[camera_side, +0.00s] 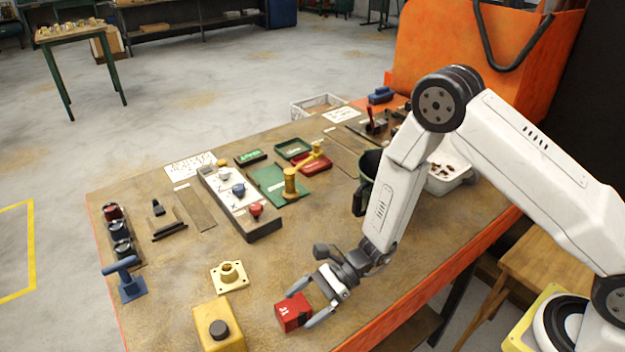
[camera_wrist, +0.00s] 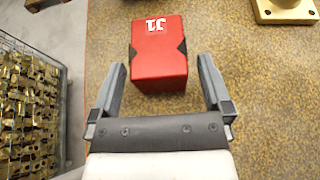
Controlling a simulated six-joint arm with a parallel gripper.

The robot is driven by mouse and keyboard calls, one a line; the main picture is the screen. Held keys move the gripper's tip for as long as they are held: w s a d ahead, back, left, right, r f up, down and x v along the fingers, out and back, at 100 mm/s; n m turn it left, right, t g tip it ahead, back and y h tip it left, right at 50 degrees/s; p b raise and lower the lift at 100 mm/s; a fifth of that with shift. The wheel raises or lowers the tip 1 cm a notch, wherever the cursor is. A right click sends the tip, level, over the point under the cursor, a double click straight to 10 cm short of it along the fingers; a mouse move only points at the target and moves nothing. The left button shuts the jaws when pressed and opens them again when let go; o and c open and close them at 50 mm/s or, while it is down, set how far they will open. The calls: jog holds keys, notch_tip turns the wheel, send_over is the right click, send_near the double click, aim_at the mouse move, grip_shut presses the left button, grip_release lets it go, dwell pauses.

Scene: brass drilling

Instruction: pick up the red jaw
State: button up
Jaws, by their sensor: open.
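The red jaw (camera_side: 293,312) is a small red block with white marking, resting on the brown workbench near its front edge. My gripper (camera_side: 304,306) is low over the bench beside it, with its fingers open. In the wrist view the red jaw (camera_wrist: 158,54) lies just ahead of and partly between the two open fingertips (camera_wrist: 162,75). A gap shows between each finger and the block. Nothing is held.
A yellow box with a black knob (camera_side: 219,329) stands left of the red jaw. A cream flanged part (camera_side: 229,276) lies behind it. A control panel (camera_side: 240,200) is farther back. A wire crate of brass parts (camera_wrist: 30,105) shows at left in the wrist view.

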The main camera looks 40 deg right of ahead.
aim_at(299, 303)
jog(key=shift+x, duration=0.75)
grip_shut()
jog(key=shift+r, duration=0.15)
jog(key=shift+r, duration=4.9)
